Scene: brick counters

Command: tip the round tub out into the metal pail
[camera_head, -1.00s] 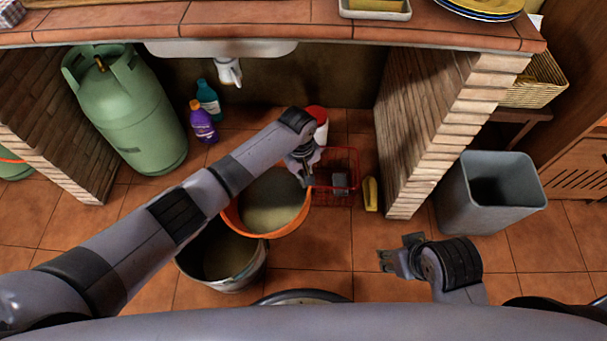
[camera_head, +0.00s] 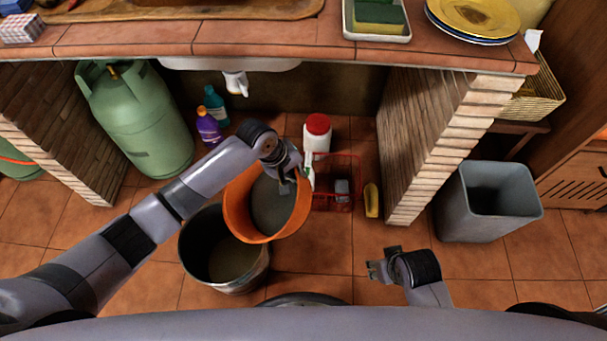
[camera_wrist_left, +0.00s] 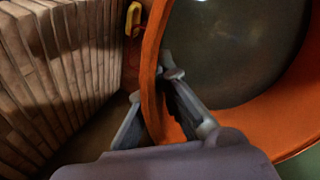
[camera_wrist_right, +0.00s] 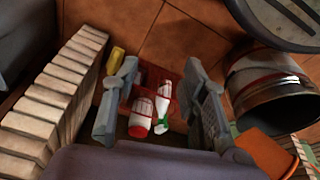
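The round orange tub (camera_head: 237,206) is tilted toward the pail, with grey contents showing inside. My left gripper (camera_head: 285,187) is shut on its right-hand rim; in the left wrist view the fingers (camera_wrist_left: 150,105) straddle the orange wall (camera_wrist_left: 152,65). The metal pail (camera_head: 262,272) stands on the floor to the left of and below the tub, with some greyish-brown content inside. The tub's lower left edge overlaps the pail's mouth. The pail also shows in the right wrist view (camera_wrist_right: 285,105). My right gripper (camera_head: 378,266) is open and empty, low at the right; its fingers are apart (camera_wrist_right: 160,100).
A red wire basket (camera_head: 335,182), a red-capped white container (camera_head: 317,130) and a yellow item (camera_head: 371,200) stand right of the tub. A brick pillar (camera_head: 420,140) and grey bin (camera_head: 480,215) are further right. A green gas cylinder (camera_head: 140,125) stands back left.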

